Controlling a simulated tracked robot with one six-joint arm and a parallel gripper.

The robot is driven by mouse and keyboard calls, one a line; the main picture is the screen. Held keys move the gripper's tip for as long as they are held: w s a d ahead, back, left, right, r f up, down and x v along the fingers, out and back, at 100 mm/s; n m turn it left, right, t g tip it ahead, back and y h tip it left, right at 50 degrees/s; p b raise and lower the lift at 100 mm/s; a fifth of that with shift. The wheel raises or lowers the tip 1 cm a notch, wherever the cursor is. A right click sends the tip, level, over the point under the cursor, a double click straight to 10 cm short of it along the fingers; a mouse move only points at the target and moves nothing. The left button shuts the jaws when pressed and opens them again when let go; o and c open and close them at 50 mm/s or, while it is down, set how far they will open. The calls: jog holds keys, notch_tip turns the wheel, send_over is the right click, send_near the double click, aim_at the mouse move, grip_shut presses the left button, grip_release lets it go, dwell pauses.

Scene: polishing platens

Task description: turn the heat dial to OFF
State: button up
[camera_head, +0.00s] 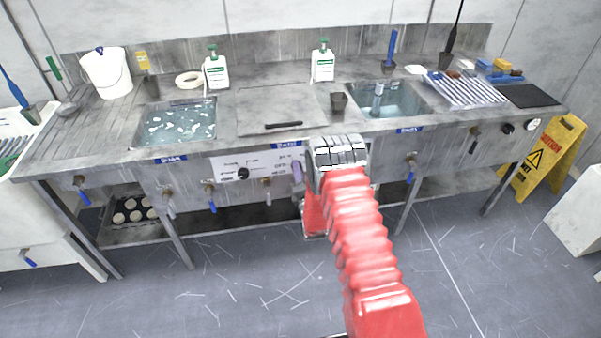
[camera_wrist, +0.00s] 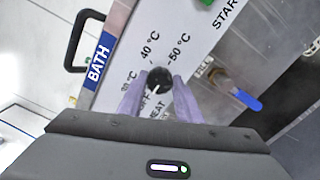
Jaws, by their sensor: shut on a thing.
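The heat dial (camera_wrist: 158,80) is a round black knob with a white pointer mark, on a white panel. In the wrist view, the two pale purple fingers of my gripper (camera_wrist: 158,92) reach it from below, one on each side, and are shut on it. The pointer mark slants to the lower left. The 40 °C and 50 °C marks lie above the dial and a 30 °C mark to its left. Lettering below it is partly covered by the left finger. In the head view, my gripper (camera_head: 298,172) is at the counter front, and the dial cannot be made out there.
The white panel (camera_head: 228,164) carries another black knob (camera_head: 243,173). A blue-handled tap (camera_wrist: 240,95) is right of the dial in the wrist view. A black handle (camera_wrist: 75,42) and blue BATH label (camera_wrist: 100,60) are at left. The counter (camera_head: 75,140) holds sinks and bottles.

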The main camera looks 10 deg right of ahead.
jog(key=shift+s+a+f+n, duration=0.1)
jog(key=shift+a+f+n, duration=0.2)
jog(key=shift+n, duration=0.1)
jog(key=o, duration=0.7)
jog(key=shift+c, duration=0.2)
jog(key=o, duration=0.4)
jog(key=shift+d+r, duration=0.15)
jog(key=shift+d, duration=0.05)
jog(key=s, duration=1.3)
jog(key=shift+s, duration=0.35)
